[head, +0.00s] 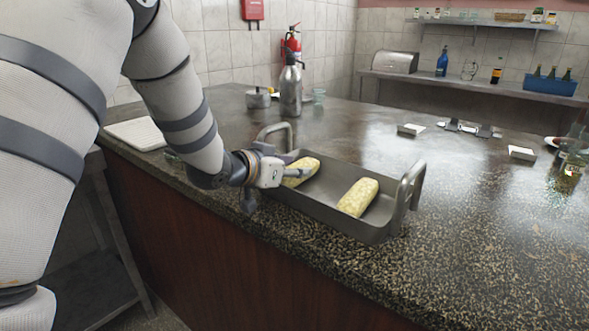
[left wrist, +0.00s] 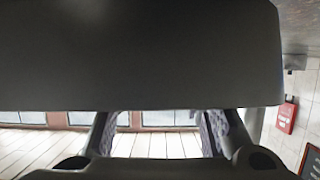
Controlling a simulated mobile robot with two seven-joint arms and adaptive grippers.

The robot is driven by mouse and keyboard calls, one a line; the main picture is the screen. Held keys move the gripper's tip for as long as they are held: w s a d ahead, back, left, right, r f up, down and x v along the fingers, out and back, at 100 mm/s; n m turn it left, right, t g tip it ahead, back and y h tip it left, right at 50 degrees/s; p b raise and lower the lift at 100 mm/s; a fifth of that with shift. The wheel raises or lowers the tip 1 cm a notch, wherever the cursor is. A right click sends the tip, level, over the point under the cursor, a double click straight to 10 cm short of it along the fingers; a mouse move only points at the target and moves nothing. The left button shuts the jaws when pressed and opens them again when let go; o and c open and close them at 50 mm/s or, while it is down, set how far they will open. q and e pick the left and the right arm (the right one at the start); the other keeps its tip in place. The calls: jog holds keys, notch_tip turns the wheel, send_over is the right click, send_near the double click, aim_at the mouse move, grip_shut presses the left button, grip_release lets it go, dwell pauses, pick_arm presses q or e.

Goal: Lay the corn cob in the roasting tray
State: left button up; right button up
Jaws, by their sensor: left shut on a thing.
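The roasting tray (head: 325,205) is a grey metal pan with two raised handles, standing near the counter's front edge. One yellow corn cob (head: 359,196) lies in its right part. Another corn cob (head: 303,168) is at the tray's left part, at the tips of my left gripper (head: 287,173). My left gripper is shut on this cob, reaching in from the left. I cannot tell whether that cob touches the tray floor. My right gripper is not in view.
A steel bottle (head: 290,88) and a small pot (head: 258,98) stand behind the tray. A white board (head: 137,134) lies at the counter's left. Small white dishes (head: 411,129) sit farther back.

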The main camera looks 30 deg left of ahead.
pick_arm(q)
jog(key=shift+s+f, duration=0.2)
jog(key=shift+f, duration=0.85)
jog(key=o, duration=1.1)
jog(key=shift+f, duration=0.15)
jog(key=shift+c, duration=0.2)
jog(key=shift+o, duration=1.3)
jog(key=shift+d+f, duration=0.1)
jog(key=shift+r, duration=0.45)
jog(key=v, duration=0.4)
jog(key=r+v, duration=0.1)
jog(key=v, duration=0.7)
jog(key=shift+w+r, duration=0.2)
jog(key=shift+r, duration=0.1)
